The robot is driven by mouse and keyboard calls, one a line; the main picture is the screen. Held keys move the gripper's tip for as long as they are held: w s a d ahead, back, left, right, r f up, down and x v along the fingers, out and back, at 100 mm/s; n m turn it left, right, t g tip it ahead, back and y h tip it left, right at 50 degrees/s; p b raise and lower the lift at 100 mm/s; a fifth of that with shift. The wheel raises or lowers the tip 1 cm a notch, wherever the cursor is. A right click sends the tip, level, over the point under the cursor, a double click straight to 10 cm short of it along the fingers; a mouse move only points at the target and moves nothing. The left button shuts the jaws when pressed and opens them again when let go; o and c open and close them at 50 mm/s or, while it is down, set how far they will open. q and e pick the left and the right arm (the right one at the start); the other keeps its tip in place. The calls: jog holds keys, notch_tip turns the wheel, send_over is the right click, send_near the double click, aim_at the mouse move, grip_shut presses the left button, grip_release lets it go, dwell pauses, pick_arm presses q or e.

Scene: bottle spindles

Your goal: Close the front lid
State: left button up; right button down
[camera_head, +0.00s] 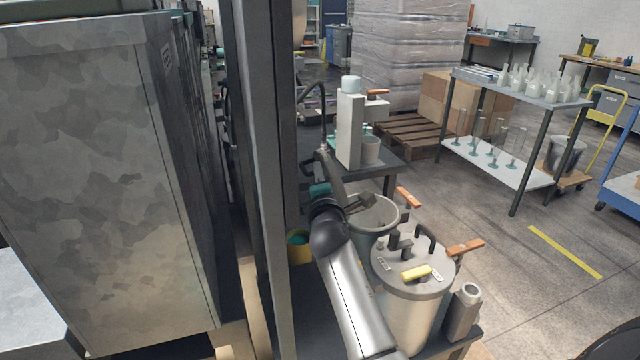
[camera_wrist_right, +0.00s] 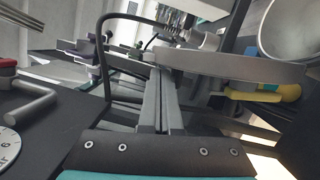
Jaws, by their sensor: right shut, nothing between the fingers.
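A round grey lid (camera_head: 440,283) sits flat on the front metal pot (camera_head: 405,315) in the head view. It carries dark handles and a yellow grip. Behind it stands a second metal pot (camera_head: 388,213), with its mouth uncovered. I cannot tell for sure which lid the task calls the front one. My right arm reaches up left of both pots. My right gripper (camera_head: 328,168) is beyond the open pot's left side, shut and empty. In the wrist view its fingers (camera_wrist_right: 163,75) are together, close to a grey flat edge (camera_wrist_right: 240,66); contact is unclear. My left gripper is not in view.
A tall grey post (camera_head: 262,180) and a large mottled cabinet (camera_head: 95,190) block the left. A white dispenser-like unit (camera_head: 350,130) stands behind the pots. Orange handles (camera_head: 465,247) stick out right of them. Open floor lies right, before a glassware rack (camera_head: 500,165).

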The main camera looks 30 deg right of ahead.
jog(key=shift+w+d, duration=0.15)
jog(key=shift+w, duration=0.05)
jog(key=shift+d+r, duration=0.1)
jog(key=shift+r, duration=0.05)
dwell(0.3)
